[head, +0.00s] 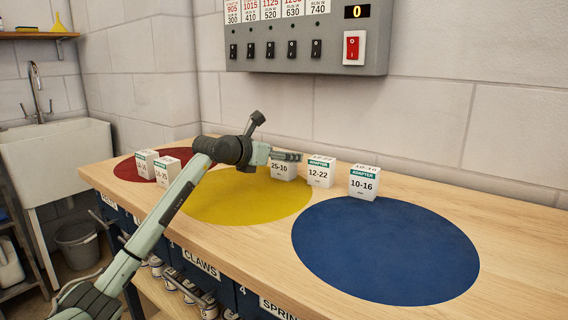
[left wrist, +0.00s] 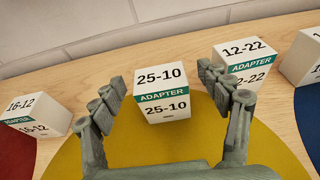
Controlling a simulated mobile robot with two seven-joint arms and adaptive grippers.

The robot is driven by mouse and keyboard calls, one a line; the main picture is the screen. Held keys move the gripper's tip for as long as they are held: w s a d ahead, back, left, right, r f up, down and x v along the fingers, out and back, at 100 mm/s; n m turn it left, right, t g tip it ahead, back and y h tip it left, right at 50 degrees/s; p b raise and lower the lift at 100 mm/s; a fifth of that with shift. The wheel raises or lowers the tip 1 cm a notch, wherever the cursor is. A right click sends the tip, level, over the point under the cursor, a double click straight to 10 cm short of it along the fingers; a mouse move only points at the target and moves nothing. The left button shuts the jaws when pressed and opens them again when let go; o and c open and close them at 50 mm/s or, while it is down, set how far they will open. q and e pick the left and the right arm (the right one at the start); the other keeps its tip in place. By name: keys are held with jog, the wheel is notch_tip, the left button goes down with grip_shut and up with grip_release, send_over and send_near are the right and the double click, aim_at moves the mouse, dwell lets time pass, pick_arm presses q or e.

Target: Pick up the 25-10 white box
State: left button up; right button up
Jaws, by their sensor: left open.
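The 25-10 white box (head: 283,173), with a green ADAPTER band, stands upright on the bench at the back edge of the yellow circle. My left gripper (head: 287,156) reaches it from the left and hides part of its top in the head view. In the left wrist view the box (left wrist: 163,108) shows between the two spread fingers of my left gripper (left wrist: 161,76). The gripper is open and holds nothing; I cannot tell whether a finger touches the box. My right gripper is not in view.
The 12-22 box (head: 320,173) stands close to the right, near my right-hand finger in the wrist view. The 10-16 box (head: 363,183) is farther right, behind the blue circle (head: 385,255). Two boxes (head: 167,172) (head: 146,164) stand by the red circle. A grey switch panel (head: 300,60) hangs above.

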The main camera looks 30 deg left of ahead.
pick_arm(q)
jog(key=shift+x, duration=0.75)
jog(key=shift+c, duration=0.6)
jog(key=c, duration=1.2)
jog(key=shift+r, duration=0.1)
